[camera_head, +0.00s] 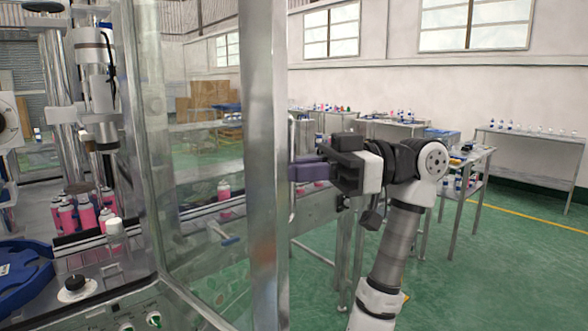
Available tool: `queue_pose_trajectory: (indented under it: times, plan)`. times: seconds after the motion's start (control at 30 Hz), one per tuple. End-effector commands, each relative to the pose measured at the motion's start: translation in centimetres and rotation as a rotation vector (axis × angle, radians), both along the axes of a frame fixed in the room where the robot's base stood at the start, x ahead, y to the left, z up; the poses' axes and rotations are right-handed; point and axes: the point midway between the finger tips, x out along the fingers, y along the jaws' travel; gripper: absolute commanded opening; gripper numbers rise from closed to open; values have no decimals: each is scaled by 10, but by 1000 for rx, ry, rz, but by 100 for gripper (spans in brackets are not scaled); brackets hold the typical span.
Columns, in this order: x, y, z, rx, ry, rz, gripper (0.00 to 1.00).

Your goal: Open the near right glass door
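The near right glass door (205,235) is a tall clear pane beside the crimping machine. Its thick metal frame edge (264,240) stands upright in the middle of the view. A slim vertical handle (292,127) shows along the right side of this frame. My gripper (303,172) comes in from the right, with its purple fingers level and at the handle. The frame and handle partly hide the fingertips, so I cannot tell whether they are closed on the handle. How far the door stands from its closed position is unclear.
Steel tables (530,133) with small bottles stand along the back wall. Green floor (480,285) is clear at the lower right.

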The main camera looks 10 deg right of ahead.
Motion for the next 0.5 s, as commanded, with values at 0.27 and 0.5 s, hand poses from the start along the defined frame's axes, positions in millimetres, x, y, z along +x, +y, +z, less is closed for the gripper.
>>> queue_pose_trajectory:
  times: [0.27, 0.5]
  plan:
    - [1, 2, 0, -1, 2, 0, 16]
    - [0, 1, 0, -1, 1, 0, 30]
